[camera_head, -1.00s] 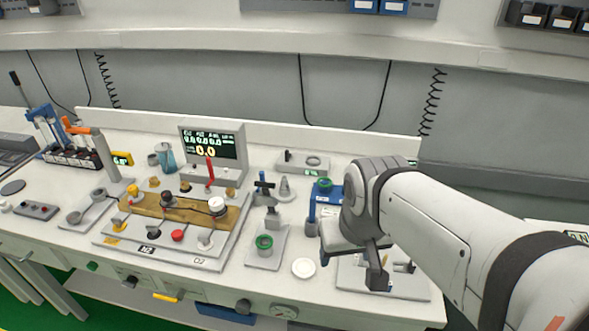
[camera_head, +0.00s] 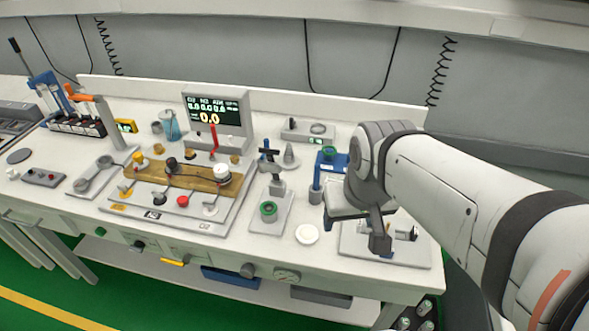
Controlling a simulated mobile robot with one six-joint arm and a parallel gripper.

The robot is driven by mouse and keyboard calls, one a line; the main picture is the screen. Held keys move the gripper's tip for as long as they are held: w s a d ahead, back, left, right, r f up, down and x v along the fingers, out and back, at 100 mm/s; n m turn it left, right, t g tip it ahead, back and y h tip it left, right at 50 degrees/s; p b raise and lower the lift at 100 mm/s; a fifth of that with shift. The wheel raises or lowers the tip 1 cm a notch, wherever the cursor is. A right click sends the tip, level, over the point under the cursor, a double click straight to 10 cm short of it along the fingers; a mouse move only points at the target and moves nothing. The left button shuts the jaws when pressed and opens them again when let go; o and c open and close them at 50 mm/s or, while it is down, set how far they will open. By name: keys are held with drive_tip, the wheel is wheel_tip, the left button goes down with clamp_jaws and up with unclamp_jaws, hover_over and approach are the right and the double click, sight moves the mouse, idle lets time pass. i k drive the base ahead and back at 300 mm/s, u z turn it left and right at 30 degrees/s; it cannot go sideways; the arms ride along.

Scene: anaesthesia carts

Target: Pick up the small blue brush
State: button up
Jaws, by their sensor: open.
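My gripper (camera_head: 380,238) hangs from the wrist at the right of the workbench, pointing down over a grey plate (camera_head: 352,250) with small metal fittings. Its dark fingers are open, and nothing shows between them. I cannot make out a small blue brush with certainty. A blue stand (camera_head: 316,188) with a green-topped part (camera_head: 329,153) is just left of my wrist, partly hidden by it. Blue-handled tools (camera_head: 42,84) stand in a rack at the far left, well away from my gripper.
A white round lid (camera_head: 307,234) lies left of my gripper. A grey holder with a green ring (camera_head: 268,211) stands further left, beside the valve board (camera_head: 200,181) and display (camera_head: 215,110). Bottles (camera_head: 425,307) stand low at the right.

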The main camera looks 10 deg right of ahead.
sight(318, 167)
drive_tip(key=z, duration=1.1)
drive_tip(key=k, duration=1.25)
drive_tip(key=u, duration=0.9)
drive_tip(key=i, duration=1.5)
drive_tip(key=u, duration=0.05)
